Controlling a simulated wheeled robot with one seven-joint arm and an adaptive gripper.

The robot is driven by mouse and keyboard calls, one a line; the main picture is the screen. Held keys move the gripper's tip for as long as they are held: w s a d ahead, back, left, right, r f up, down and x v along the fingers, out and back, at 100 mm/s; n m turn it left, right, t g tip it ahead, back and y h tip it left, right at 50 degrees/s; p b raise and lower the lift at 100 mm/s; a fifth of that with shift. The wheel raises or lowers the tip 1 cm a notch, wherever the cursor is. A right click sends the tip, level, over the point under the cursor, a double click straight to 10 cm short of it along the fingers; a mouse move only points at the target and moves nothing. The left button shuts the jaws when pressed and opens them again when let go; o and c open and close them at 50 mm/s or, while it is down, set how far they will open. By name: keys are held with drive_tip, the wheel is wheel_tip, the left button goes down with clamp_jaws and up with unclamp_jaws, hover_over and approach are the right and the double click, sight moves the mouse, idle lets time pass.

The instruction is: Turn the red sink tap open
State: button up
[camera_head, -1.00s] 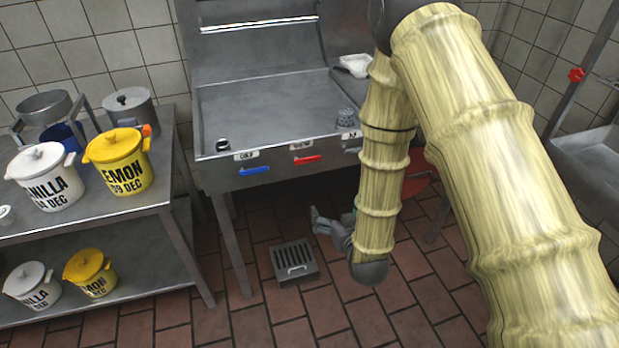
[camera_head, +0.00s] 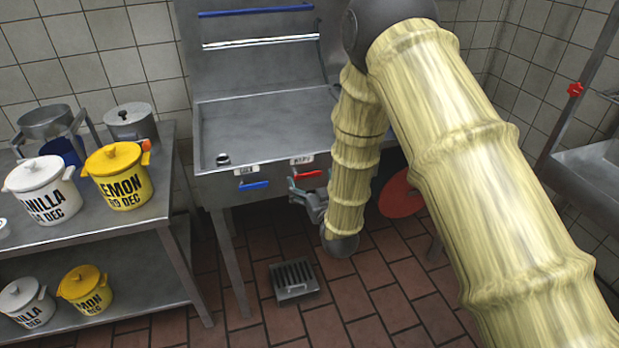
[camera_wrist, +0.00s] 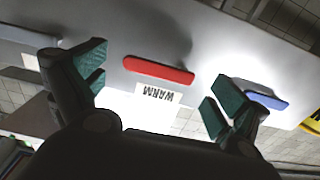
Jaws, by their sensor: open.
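The sink's red tap (camera_head: 311,174) is a bar handle on the front panel of the steel sink unit (camera_head: 265,120). In the wrist view the red tap (camera_wrist: 158,70) lies level, just beyond the fingertips, above an upside-down WARM label (camera_wrist: 158,94). My gripper (camera_head: 303,191) is at the front panel, close to the red tap. In the wrist view my gripper (camera_wrist: 155,88) is open and empty, one finger to each side of the red tap. Whether any finger touches it I cannot tell.
A blue handle (camera_head: 254,185) sits left of the red tap. A floor grate (camera_head: 294,279) lies below. A table (camera_head: 150,213) with labelled pots stands at left. A red disc (camera_head: 402,197) is partly hidden behind my arm. A red valve (camera_head: 575,89) is at far right.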

drive_tip(key=shift+x, duration=0.85)
drive_tip(key=c, duration=1.5)
